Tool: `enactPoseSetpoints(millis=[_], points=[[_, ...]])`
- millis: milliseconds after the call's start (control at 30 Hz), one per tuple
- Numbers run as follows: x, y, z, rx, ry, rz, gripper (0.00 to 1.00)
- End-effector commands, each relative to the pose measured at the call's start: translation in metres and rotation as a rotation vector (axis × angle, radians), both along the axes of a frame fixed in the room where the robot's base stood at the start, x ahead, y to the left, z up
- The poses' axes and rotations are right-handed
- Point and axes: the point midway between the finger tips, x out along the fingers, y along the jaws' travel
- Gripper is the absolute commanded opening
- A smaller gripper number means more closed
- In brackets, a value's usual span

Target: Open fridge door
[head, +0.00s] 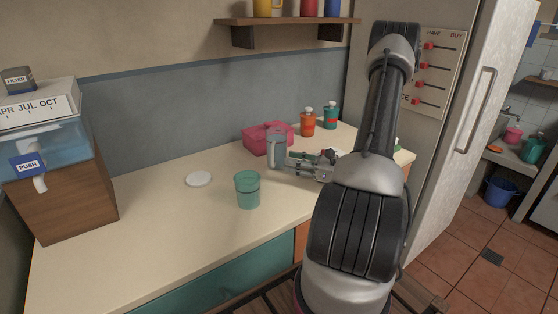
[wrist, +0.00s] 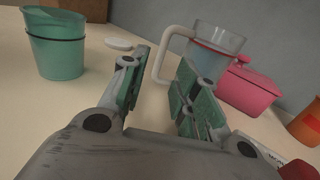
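The fridge (head: 480,130) stands at the right in the head view. Its pale door has a long vertical handle (head: 475,110) and looks shut. My gripper (head: 291,164) is over the counter, well to the left of the fridge and pointing away from it. In the wrist view my gripper (wrist: 160,82) is open, with its two green-padded fingers apart. The white handle (wrist: 160,60) of a clear pitcher (wrist: 215,50) shows between and beyond the fingertips. I cannot tell whether the fingers touch it. The pitcher also shows in the head view (head: 275,148). The fridge is not in the wrist view.
A green cup (head: 248,190), a white lid (head: 199,179), a pink box (head: 267,137) and an orange bottle (head: 307,122) stand on the counter (head: 140,230). A water dispenser (head: 60,170) is at the left. Tiled floor (head: 480,270) lies free before the fridge.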

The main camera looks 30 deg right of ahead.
Motion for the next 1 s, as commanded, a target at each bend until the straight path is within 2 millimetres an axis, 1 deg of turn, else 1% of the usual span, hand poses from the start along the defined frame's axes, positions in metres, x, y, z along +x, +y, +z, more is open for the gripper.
enactPoseSetpoints(millis=[33,100,200,267,367,467,533,600,667,700,767,800,833,900,1000], points=[[-0.008,-0.007,0.000,0.000,0.000,-0.004,0.31],[-0.017,-0.013,0.000,0.000,0.000,-0.003,0.31],[-0.027,-0.020,0.000,0.000,0.000,-0.001,0.31],[-0.030,-0.021,0.001,-0.004,0.000,0.004,0.31],[-0.032,-0.011,0.011,-0.038,-0.001,0.055,0.31],[-0.036,0.020,0.035,-0.140,-0.007,0.192,0.31],[-0.044,0.051,0.057,-0.253,-0.014,0.336,0.31],[-0.059,0.082,0.078,-0.387,-0.027,0.494,0.31],[-0.075,0.105,0.092,-0.507,-0.045,0.624,0.31],[-0.087,0.118,0.101,-0.591,-0.059,0.709,0.31],[-0.105,0.133,0.113,-0.718,-0.086,0.830,0.31],[-0.118,0.141,0.120,-0.804,-0.107,0.907,0.31],[-0.126,0.145,0.125,-0.872,-0.126,0.962,0.31],[-0.147,0.152,0.136,-1.032,-0.174,1.085,0.31],[-0.172,0.154,0.151,-1.269,-0.258,1.239,0.31]])
